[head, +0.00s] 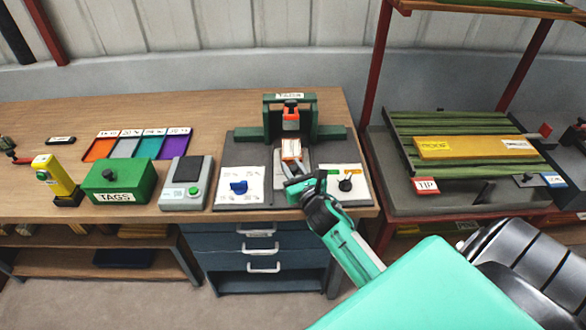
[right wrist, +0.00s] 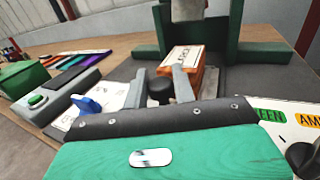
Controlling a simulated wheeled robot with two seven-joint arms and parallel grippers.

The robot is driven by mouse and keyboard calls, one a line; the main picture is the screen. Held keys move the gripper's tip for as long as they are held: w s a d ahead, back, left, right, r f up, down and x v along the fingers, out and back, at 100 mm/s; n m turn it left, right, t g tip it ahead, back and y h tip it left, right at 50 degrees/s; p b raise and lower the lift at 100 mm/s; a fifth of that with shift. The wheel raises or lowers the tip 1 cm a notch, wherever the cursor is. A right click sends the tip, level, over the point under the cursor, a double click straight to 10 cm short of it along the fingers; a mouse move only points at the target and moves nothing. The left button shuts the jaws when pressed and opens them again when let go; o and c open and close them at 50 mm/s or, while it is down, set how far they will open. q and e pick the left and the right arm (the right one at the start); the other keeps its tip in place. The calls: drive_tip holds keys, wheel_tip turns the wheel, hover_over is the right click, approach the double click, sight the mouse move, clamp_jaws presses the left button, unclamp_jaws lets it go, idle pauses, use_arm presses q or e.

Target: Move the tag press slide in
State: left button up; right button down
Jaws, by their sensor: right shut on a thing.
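The tag press (head: 335,132) is a green frame marked TAGS at the back of a dark base plate on the bench. Its slide carries an orange block with a white top (head: 291,150), in front of the press opening; the block (right wrist: 182,58) also shows in the right wrist view. My right gripper (head: 298,180) is at the front end of the slide. In the right wrist view, it is shut on the black slide knob (right wrist: 160,90). The gripper hides part of the slide's front. My left gripper is not in view.
A white panel with a blue knob (head: 238,187) lies left of the slide, and one with a black knob (head: 346,185) lies right, close to my gripper. A grey device (head: 187,184), green TAGS box (head: 119,182) and coloured trays (head: 141,144) stand further left.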

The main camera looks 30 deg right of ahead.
sight(292, 158)
drive_tip(key=w+d, duration=0.2)
drive_tip(key=w, duration=0.1)
drive_tip(key=shift+w+r, duration=0.1)
drive_tip(key=c, duration=1.3)
unclamp_jaws()
drive_tip(key=shift+o, duration=0.7)
drive_tip(key=shift+w, duration=0.1)
drive_tip(key=s+b, duration=0.1)
drive_tip(key=s, duration=0.3)
drive_tip(key=s+a+b, duration=0.1)
drive_tip(key=s, duration=0.3)
drive_tip(key=s+a+b, duration=0.1)
drive_tip(key=s, duration=0.3)
drive_tip(key=shift+s+f, duration=0.2)
drive_tip(key=shift+s+r, duration=0.1)
drive_tip(key=shift+s, duration=0.55)
